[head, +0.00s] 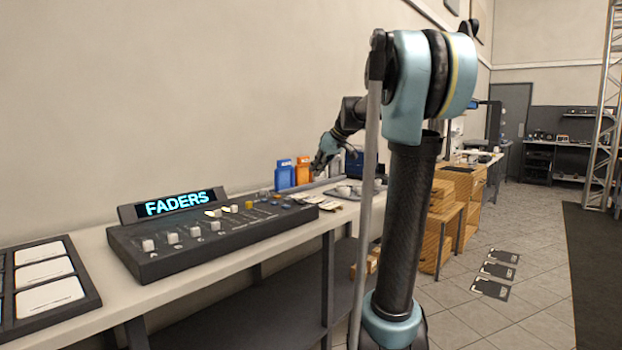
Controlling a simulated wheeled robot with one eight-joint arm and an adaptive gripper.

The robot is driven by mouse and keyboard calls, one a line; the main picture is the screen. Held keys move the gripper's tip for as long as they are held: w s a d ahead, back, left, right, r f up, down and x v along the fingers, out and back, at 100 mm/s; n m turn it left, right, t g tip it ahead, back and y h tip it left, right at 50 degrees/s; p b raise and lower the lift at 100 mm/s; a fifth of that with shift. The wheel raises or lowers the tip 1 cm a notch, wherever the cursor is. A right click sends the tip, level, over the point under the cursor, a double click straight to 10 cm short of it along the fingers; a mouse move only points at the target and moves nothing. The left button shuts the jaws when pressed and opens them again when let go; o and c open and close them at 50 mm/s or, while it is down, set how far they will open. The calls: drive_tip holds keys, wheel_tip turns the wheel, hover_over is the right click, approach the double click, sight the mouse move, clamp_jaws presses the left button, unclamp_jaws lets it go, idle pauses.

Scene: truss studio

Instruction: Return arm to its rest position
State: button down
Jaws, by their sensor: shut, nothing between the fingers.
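My gripper (322,163) is at the end of my arm, which rises in the right half of the head view and bends over to the left. The gripper hangs above the far end of the bench, beyond the fader console (215,229). It is small and dark in this view, shut, with nothing held in it. My upper arm hides part of the bench and the things behind it.
A long bench (190,291) runs along the left wall. A dark tray with white cards (45,269) lies at its near left. Blue (285,174) and orange (303,171) containers stand near my gripper. Wooden cabinets (455,195) stand behind my arm. Dark sheets (498,271) lie on the tiled floor.

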drive_tip(key=shift+s+d+r, duration=0.15)
drive_tip(key=shift+s+r, duration=0.05)
drive_tip(key=shift+r, duration=0.05)
drive_tip(key=s+d+f+m+g+h, duration=0.1)
drive_tip(key=s+d+f+m, duration=0.1)
drive_tip(key=s+f, duration=0.8)
drive_tip(key=s+d+f+m+g+h, duration=0.1)
drive_tip(key=s+d+f+m+h, duration=0.1)
drive_tip(key=s+f, duration=0.9)
drive_tip(key=s+d+f+m+g+h, duration=0.1)
drive_tip(key=s+d+f+m, duration=0.3)
drive_tip(key=s+f, duration=0.6)
drive_tip(key=s+h, duration=0.1)
drive_tip(key=s, duration=0.7)
drive_tip(key=shift+d+f+m, duration=0.15)
drive_tip(key=shift+f+m, duration=0.15)
drive_tip(key=shift+w+f, duration=0.2)
drive_tip(key=shift+w, duration=0.2)
drive_tip(key=c, duration=2.4)
unclamp_jaws()
